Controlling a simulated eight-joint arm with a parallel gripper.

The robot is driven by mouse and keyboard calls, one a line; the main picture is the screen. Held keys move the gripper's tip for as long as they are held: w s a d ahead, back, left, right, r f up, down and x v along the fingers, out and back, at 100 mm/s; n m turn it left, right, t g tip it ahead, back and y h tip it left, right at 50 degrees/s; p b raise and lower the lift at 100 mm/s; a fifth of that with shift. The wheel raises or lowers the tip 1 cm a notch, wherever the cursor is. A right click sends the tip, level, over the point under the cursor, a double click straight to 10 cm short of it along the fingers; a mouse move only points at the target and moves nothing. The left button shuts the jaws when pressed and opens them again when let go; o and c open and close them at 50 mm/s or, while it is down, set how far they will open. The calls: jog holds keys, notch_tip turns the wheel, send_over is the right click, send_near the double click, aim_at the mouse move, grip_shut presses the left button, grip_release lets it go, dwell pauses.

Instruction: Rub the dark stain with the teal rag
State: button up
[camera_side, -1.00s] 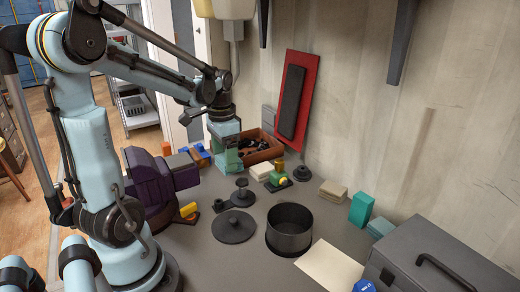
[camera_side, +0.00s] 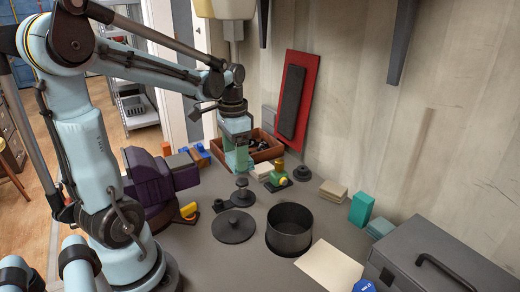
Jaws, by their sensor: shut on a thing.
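My gripper (camera_side: 238,168) is near the middle of the bench, pointing down. It is shut on a teal-green piece that looks like the teal rag (camera_side: 237,160); its outline is hard to tell from the fingers. The gripper is above and just behind a small dark knobbed part (camera_side: 242,193). A faint brownish vertical streak (camera_side: 422,140) marks the wall at the right, well away from the gripper. I cannot tell whether this is the dark stain, and no other clear stain shows on the bench.
A black round pot (camera_side: 290,240) and a flat dark lid (camera_side: 233,227) stand in front. A purple vise (camera_side: 150,180) is left. A teal block (camera_side: 361,208), a folded teal stack (camera_side: 380,227) and a grey toolbox (camera_side: 430,262) are right. A brown tray (camera_side: 265,152) is behind.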

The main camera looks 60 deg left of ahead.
jog(key=w+d+f+m, duration=0.4)
jog(key=w+d+m, duration=0.5)
jog(key=w+m, duration=0.6)
jog(key=shift+s+d+f+m, duration=0.1)
jog(key=shift+s+f+m, duration=0.3)
jog(key=shift+f, duration=0.35)
jog(key=shift+s+a+f+m, duration=0.1)
jog(key=shift+s+f+m, duration=0.3)
jog(key=shift+f, duration=0.4)
jog(key=shift+s+d+f+m, duration=0.1)
jog(key=shift+s+f+m, duration=0.25)
jog(key=shift+f, duration=0.4)
jog(key=shift+s+f, duration=0.35)
jog(key=shift+f, duration=0.3)
jog(key=shift+s+f, duration=0.3)
jog(key=shift+f, duration=0.35)
jog(key=shift+c, duration=0.9)
jog(key=shift+s, duration=3.35)
jog(key=shift+w, duration=3.95)
notch_tip(320, 180, up, 8)
jog(key=shift+r, duration=0.15)
